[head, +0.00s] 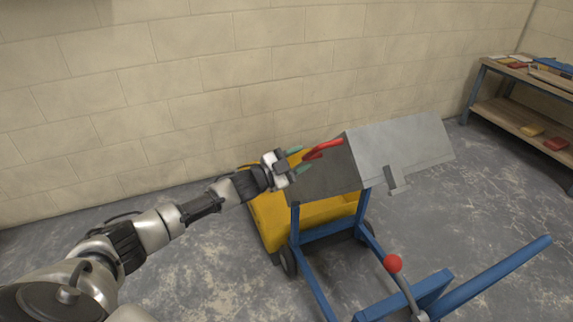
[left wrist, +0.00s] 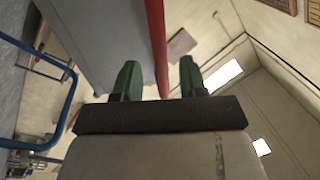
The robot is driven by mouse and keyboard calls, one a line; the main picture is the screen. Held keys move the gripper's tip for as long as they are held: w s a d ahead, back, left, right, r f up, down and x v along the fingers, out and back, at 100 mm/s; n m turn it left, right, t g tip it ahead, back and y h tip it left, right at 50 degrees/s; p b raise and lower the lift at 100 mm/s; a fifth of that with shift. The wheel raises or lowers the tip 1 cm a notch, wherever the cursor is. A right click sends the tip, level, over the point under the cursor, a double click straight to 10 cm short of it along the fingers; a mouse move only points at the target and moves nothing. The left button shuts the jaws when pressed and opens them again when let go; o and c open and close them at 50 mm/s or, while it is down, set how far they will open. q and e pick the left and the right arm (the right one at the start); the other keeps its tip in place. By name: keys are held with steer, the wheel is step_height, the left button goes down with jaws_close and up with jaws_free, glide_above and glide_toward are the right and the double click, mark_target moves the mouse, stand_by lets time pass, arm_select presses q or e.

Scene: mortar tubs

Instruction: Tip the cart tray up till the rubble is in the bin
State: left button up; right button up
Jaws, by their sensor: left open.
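The grey cart tray (head: 405,150) is tipped up steeply on its blue cart frame (head: 328,230), leaning over a yellow bin (head: 268,222). A red handle (head: 325,146) sticks out from the tray's left side. My left gripper (head: 299,160), with green fingers, is open at this handle. In the left wrist view, the red handle (left wrist: 157,45) runs between the two spread fingers (left wrist: 158,80), with a gap on each side. The tray's grey face (left wrist: 105,40) shows beside it. No rubble shows; the bin's inside is mostly hidden by the tray. My right gripper is not in view.
A lever with a red knob (head: 393,263) stands on the cart's near side, beside a blue push bar (head: 495,275). A workbench (head: 525,95) with several items stands at the far right. A block wall (head: 200,80) closes the back. Floor at the left is clear.

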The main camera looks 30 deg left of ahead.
arm_select(q)
steer(key=v, duration=0.5)
steer(key=shift+s, duration=0.1)
stand_by(0.3)
